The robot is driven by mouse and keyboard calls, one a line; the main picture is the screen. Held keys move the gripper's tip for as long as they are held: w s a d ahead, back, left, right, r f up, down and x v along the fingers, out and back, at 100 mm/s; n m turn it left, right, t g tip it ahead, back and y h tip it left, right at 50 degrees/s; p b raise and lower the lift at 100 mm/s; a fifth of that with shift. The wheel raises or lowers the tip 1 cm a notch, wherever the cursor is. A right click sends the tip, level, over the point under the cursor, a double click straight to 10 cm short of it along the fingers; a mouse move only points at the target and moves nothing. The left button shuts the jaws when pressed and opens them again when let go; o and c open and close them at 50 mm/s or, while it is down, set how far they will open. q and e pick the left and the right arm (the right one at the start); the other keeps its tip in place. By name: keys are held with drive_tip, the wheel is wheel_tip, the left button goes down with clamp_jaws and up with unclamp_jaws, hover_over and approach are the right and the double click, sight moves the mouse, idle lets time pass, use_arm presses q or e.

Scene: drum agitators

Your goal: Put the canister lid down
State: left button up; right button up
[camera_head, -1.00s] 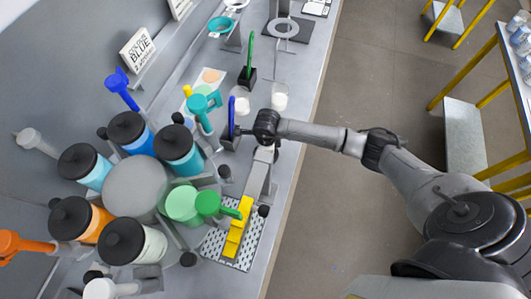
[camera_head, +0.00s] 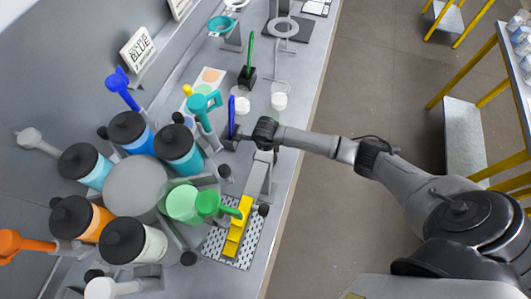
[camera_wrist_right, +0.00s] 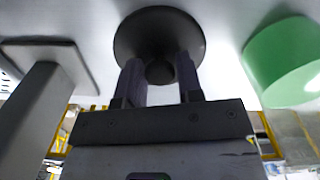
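The canister lid (camera_wrist_right: 160,28) is a black disc with a round knob, in the right wrist view. My right gripper (camera_wrist_right: 160,75) has its two fingers on either side of the knob, with no clear gap. A pale surface lies behind the lid; I cannot tell whether they touch. A green canister (camera_head: 183,203) without a black lid stands in the round rack; the other canisters wear black lids. My left gripper is out of view.
A grey post (camera_wrist_right: 30,110) stands left of the gripper in the wrist view, and a green round body (camera_wrist_right: 285,65) is close on the right. A yellow stepped piece (camera_head: 238,228) sits on a perforated tray (camera_head: 215,243). A white cup (camera_head: 279,101) stands beyond my wrist.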

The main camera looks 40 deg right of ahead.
drive_tip(key=o, duration=0.3)
drive_tip(key=shift+r, duration=0.55)
wheel_tip(320, 180, up, 11)
drive_tip(key=shift+r, duration=0.1)
idle(0.6)
